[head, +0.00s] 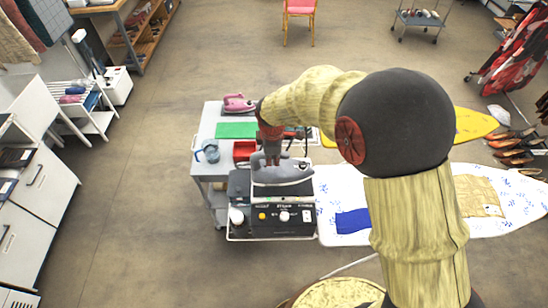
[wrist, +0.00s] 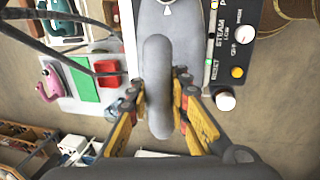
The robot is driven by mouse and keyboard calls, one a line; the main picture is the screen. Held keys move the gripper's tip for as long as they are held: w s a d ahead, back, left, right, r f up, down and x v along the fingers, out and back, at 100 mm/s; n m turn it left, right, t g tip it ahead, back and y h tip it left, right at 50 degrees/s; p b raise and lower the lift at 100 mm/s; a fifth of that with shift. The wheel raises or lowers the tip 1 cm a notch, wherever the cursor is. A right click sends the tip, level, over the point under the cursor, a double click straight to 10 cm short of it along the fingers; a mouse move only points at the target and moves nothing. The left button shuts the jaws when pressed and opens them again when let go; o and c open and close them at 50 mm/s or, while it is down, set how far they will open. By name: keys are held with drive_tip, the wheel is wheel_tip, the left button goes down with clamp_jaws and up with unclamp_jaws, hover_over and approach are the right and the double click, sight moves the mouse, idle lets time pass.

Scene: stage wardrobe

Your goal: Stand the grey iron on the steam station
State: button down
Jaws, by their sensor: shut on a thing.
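The grey iron (head: 284,174) is at the steam station (head: 270,224), over the top of its black body with knobs on the front. The iron looks level, sole down; I cannot tell whether it touches the station. My gripper (head: 272,151) is shut on the iron's handle, which runs between the yellow fingers (wrist: 157,92) in the wrist view. There the iron's grey body (wrist: 168,15) and the station's labelled control panel (wrist: 238,40) also show. The iron and gripper hide much of the station's top.
The grey trolley (head: 205,166) also holds a pink iron (head: 238,102), a green mat (head: 236,130), a red tray (head: 244,150) and a blue jug (head: 208,151). A white patterned ironing board (head: 335,190) with a blue cloth (head: 352,220) adjoins on the right. Floor left of the trolley is clear.

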sight(284, 163)
drive_tip(key=shift+w+f, duration=0.35)
drive_tip(key=shift+w, duration=0.1)
drive_tip(key=shift+w+a+f, duration=0.1)
drive_tip(key=shift+w+f, duration=0.05)
drive_tip(key=shift+f, duration=1.45)
drive_tip(key=shift+f, duration=0.15)
drive_tip(key=c, duration=1.7)
unclamp_jaws()
drive_tip(key=shift+f, duration=0.1)
drive_tip(key=shift+o, duration=0.2)
